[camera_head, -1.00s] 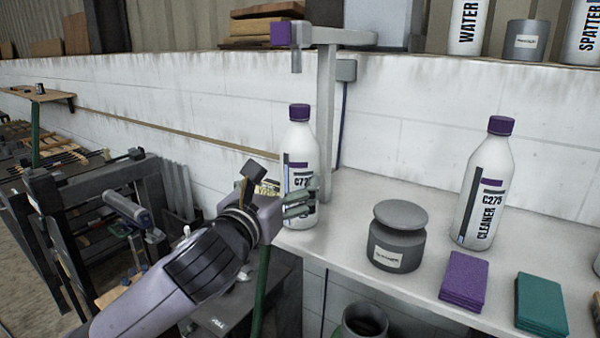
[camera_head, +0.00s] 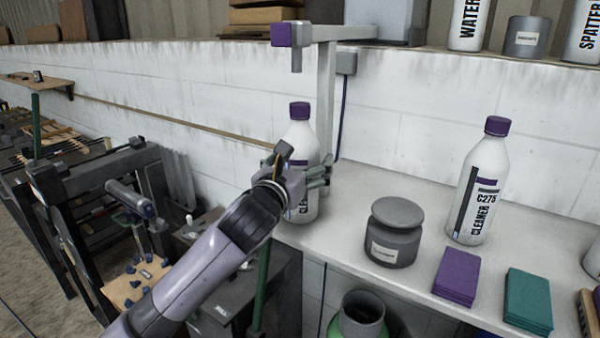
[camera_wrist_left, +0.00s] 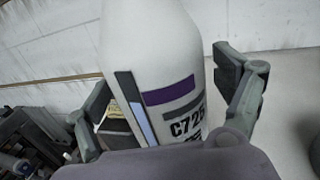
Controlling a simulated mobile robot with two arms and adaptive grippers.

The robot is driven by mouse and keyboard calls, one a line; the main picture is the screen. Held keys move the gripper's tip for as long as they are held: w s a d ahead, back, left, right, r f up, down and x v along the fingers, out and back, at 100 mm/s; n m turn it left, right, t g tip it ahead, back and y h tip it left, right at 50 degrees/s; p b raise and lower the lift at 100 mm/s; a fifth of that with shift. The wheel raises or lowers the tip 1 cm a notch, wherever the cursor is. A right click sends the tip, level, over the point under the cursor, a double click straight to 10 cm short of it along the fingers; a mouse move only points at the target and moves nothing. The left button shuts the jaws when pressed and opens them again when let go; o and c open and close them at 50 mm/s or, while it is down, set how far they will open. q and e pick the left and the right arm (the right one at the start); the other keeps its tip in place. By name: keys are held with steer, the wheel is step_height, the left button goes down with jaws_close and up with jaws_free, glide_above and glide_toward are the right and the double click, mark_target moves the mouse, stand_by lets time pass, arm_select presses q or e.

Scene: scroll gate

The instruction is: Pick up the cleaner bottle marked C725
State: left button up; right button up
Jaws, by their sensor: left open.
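The cleaner bottle marked C725 (camera_head: 302,137) is white with a purple cap and stands upright at the left end of the white shelf. My left gripper (camera_head: 302,168) is in front of it and hides much of its label in the head view. In the left wrist view the bottle (camera_wrist_left: 155,60) stands between the open fingers of the left gripper (camera_wrist_left: 170,105), and its code reads C725. A gap shows between the right-hand finger and the bottle; whether the left-hand finger touches it I cannot tell. My right gripper is not in view.
A similar bottle marked C275 (camera_head: 480,185) stands farther right on the shelf (camera_head: 370,178). A grey lidded jar (camera_head: 395,235), a purple pad stack (camera_head: 456,277) and a teal one (camera_head: 528,300) lie between and in front. A grey post (camera_head: 326,110) rises just behind the C725 bottle.

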arm_select(q)
steer(key=shift+c, duration=0.3)
steer(key=c, duration=1.7)
steer(key=shift+r, duration=0.15)
steer(key=shift+c, duration=1.2)
steer(key=shift+r, duration=0.1)
